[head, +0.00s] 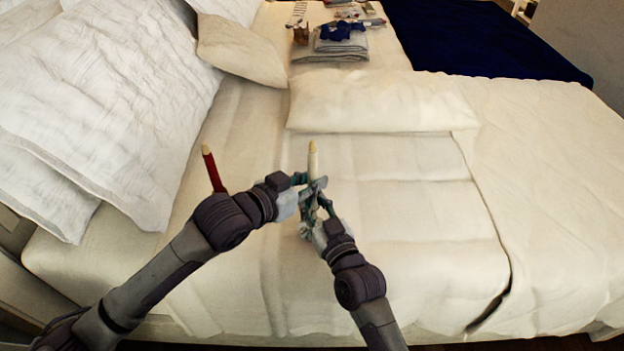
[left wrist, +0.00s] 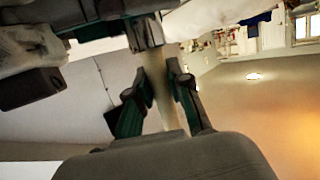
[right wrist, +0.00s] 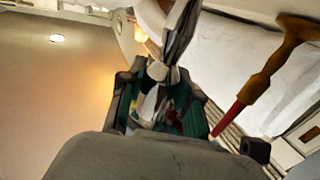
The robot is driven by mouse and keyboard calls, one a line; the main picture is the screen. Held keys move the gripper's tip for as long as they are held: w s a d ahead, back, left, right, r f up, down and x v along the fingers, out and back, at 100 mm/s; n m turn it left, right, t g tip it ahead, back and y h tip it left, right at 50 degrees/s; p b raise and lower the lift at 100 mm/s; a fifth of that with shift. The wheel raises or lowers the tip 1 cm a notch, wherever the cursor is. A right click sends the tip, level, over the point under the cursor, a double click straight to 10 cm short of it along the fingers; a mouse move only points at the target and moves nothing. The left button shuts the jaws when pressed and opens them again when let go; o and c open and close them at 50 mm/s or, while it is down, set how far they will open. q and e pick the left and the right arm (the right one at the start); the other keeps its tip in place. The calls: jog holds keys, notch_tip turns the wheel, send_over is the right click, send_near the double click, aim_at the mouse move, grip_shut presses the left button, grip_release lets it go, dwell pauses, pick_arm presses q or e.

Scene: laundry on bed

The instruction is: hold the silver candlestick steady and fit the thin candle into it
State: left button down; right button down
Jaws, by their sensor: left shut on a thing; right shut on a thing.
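The thin candle (head: 313,159) is cream and stands upright in the middle of the head view. My left gripper (head: 301,180) is shut on its lower part; the candle also shows between the fingers in the left wrist view (left wrist: 162,98). The silver candlestick (head: 316,187) is directly below the candle, mostly hidden by the grippers. My right gripper (head: 322,207) is shut on it, and its shiny metal shows in the right wrist view (right wrist: 181,35). The two grippers are close together. I cannot tell whether the candle's lower end is inside the candlestick.
A red candle (head: 213,170) stands behind my left forearm; the right wrist view shows it with a golden-brown holder (right wrist: 268,72). White pillows (head: 95,90) lie left. Folded towels (head: 335,48) and small items lie at the back. The bed (head: 430,225) is clear to the right.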

pick_arm(q)
jog(key=shift+f, duration=0.15)
jog(key=c, duration=1.1)
grip_release()
jog(key=shift+s+a+r, duration=0.15)
jog(key=shift+s+r, duration=0.05)
jog(key=v, duration=1.1)
jog(key=shift+s+a+r, duration=0.15)
jog(key=shift+a+r, duration=0.05)
jog(key=shift+r, duration=0.05)
